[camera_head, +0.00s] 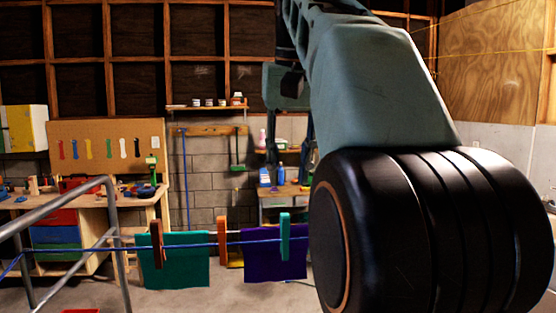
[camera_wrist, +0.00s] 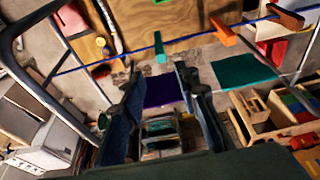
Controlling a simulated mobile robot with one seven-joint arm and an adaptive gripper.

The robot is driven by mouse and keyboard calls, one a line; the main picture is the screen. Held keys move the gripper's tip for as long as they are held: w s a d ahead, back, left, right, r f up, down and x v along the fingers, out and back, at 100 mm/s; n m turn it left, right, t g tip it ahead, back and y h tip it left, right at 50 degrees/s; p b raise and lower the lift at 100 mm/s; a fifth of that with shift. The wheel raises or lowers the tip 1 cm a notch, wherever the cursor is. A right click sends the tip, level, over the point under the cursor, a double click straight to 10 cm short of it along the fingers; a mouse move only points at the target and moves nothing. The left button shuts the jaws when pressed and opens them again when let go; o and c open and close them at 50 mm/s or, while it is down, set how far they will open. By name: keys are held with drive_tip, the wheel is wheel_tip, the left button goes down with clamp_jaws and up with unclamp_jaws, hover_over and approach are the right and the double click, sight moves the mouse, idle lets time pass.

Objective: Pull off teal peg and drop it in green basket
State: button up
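The teal peg (camera_head: 285,236) is clipped upright on the blue line, at the right part of the purple cloth (camera_head: 261,259). In the wrist view the teal peg (camera_wrist: 160,50) shows just beyond the gap between my fingertips, apart from both. My gripper (camera_wrist: 159,70) is open and empty, with the purple cloth (camera_wrist: 162,91) visible between its fingers. In the head view my arm hides the right side. I cannot make out the green basket for certain; a small green patch (camera_wrist: 160,2) shows at the wrist view's top edge.
On the same blue line (camera_head: 190,246), an orange peg (camera_head: 222,239) and a brown peg (camera_head: 157,243) stand left of the teal one. A teal cloth (camera_head: 183,272) hangs there. A grey metal frame (camera_head: 115,235) stands at left, before a workbench (camera_head: 142,200).

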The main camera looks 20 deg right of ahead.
sight(285, 214)
drive_tip(key=shift+b+x, duration=1.65)
drive_tip(key=shift+x, duration=3.85)
drive_tip(key=shift+a, duration=0.1)
drive_tip(key=shift+c, duration=0.6)
clamp_jaws()
drive_tip(key=shift+r+p, duration=1.25)
drive_tip(key=shift+r, duration=0.05)
drive_tip(key=shift+r+p, duration=0.4)
drive_tip(key=shift+r, duration=1.35)
